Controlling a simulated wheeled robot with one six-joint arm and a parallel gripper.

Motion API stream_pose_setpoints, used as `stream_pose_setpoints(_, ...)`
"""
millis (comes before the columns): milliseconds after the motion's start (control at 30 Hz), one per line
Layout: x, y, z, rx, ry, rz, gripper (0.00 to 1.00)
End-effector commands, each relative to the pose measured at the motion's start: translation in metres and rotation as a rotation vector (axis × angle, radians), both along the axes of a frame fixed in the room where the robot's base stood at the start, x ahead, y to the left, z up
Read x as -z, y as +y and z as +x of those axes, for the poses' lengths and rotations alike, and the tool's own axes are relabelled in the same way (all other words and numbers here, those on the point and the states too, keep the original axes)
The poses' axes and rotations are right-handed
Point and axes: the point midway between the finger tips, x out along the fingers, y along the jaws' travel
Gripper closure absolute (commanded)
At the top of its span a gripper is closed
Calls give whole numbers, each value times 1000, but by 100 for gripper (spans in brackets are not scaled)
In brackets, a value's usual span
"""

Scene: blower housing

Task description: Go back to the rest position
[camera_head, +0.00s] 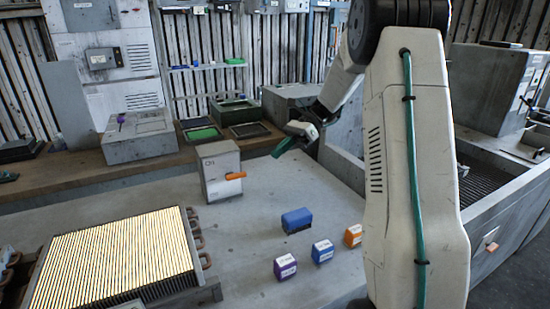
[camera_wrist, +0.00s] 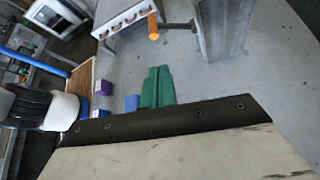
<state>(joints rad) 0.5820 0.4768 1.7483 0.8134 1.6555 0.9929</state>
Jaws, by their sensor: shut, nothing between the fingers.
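My gripper (camera_head: 283,147) is raised above the grey work table (camera_head: 260,265), to the right of the grey box. Its green fingers (camera_wrist: 157,88) are together and empty in the wrist view. The grey box (camera_head: 220,170) stands upright on the table with an orange handle (camera_head: 236,176) on its side; the handle also shows in the wrist view (camera_wrist: 153,27). My arm covers the right part of the table in the head view.
A larger blue block (camera_head: 297,220) and small purple (camera_head: 285,267), blue (camera_head: 322,251) and orange (camera_head: 353,235) blocks stand on the table. A finned unit (camera_head: 115,255) lies front left. Trays (camera_head: 233,112) and cabinets line the back bench.

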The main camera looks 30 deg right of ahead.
Motion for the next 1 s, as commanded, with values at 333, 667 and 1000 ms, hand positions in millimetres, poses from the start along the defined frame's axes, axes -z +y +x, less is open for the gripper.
stream_pose_setpoints(333,-1,-1,0,0,0,0,100)
stream_pose_setpoints(667,0,-2,1,-19,-41,-6,100)
stream_pose_setpoints(1000,25,21,-69,-367,-282,-217,100)
